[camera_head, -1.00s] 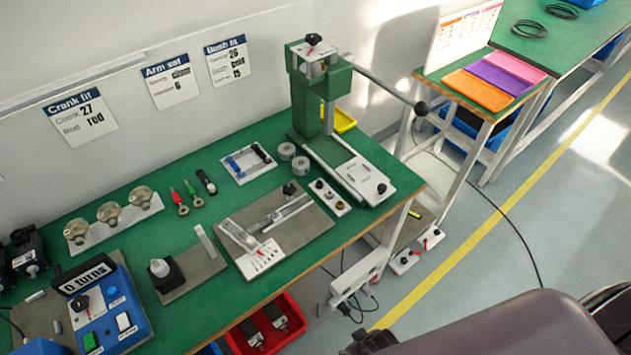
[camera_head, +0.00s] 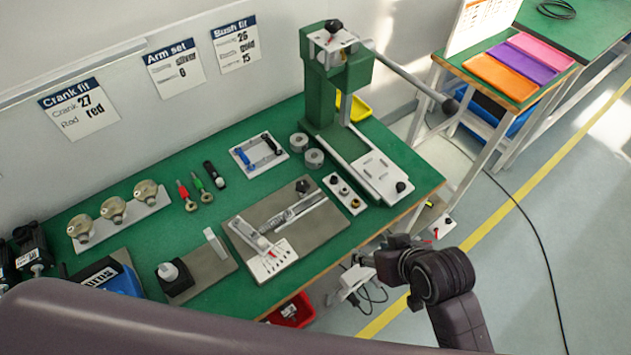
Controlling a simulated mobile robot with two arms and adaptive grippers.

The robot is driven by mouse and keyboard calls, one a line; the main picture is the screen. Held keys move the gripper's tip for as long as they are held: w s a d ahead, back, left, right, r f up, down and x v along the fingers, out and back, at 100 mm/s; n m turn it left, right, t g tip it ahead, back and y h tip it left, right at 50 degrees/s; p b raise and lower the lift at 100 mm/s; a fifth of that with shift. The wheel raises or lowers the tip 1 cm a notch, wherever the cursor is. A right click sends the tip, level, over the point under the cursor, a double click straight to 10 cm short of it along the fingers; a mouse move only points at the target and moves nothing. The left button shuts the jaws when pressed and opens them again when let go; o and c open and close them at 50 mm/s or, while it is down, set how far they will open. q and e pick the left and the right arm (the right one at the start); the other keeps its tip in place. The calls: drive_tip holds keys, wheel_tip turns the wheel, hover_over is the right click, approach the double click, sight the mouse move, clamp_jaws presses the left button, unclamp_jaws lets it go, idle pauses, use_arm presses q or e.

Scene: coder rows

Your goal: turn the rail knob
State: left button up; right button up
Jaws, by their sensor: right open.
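The rail fixture is a grey plate (camera_head: 330,222) on the green bench, with a metal rail (camera_head: 295,212) across it. A black knob (camera_head: 303,186) stands at the rail's far end, upright and untouched. A slider with a red mark and a white scale card (camera_head: 272,262) sit at the near left end. My right gripper (camera_head: 380,258) is dark and small in view, just off the bench's front edge, to the right of and nearer than the plate. It is open, empty and apart from the knob. My left gripper is not in view; a dark arm link of mine covers the bottom left.
A green press (camera_head: 325,95) with a long lever (camera_head: 410,75) stands behind the knob. A white block with black knobs (camera_head: 344,194) lies right of the plate. Two grey rings (camera_head: 314,158) and coloured tools (camera_head: 202,190) lie behind it. A red bin (camera_head: 292,310) is below the bench.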

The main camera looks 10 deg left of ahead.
sight(306, 188)
drive_tip(key=w+a+r+n+y, duration=0.1)
drive_tip(key=w+a, duration=0.2)
drive_tip(key=a, duration=0.1)
drive_tip(key=w+a+r+n+y, duration=0.1)
drive_tip(key=w+a+r+n, duration=0.1)
drive_tip(key=w+a, duration=0.2)
drive_tip(key=w+a+r+n+y, duration=0.1)
drive_tip(key=w+a+r, duration=0.1)
drive_tip(key=a, duration=0.3)
drive_tip(key=shift+w+a+r+n+t, duration=0.2)
drive_tip(key=shift+w+a+n+t, duration=0.15)
drive_tip(key=shift+w, duration=0.3)
drive_tip(key=shift+w+a, duration=0.35)
drive_tip(key=shift+a, duration=0.05)
drive_tip(key=shift+x, duration=3.8)
drive_tip(key=shift+a, duration=0.1)
drive_tip(key=shift+c, duration=0.3)
drive_tip(key=c, duration=1.1)
drive_tip(key=shift+c, duration=0.2)
drive_tip(key=shift+r+n+p, duration=0.1)
drive_tip(key=shift+n+p, duration=0.2)
drive_tip(key=shift+n, duration=0.05)
drive_tip(key=shift+n+g+y, duration=0.55)
drive_tip(key=shift+n+y, duration=0.05)
drive_tip(key=shift+n, duration=0.1)
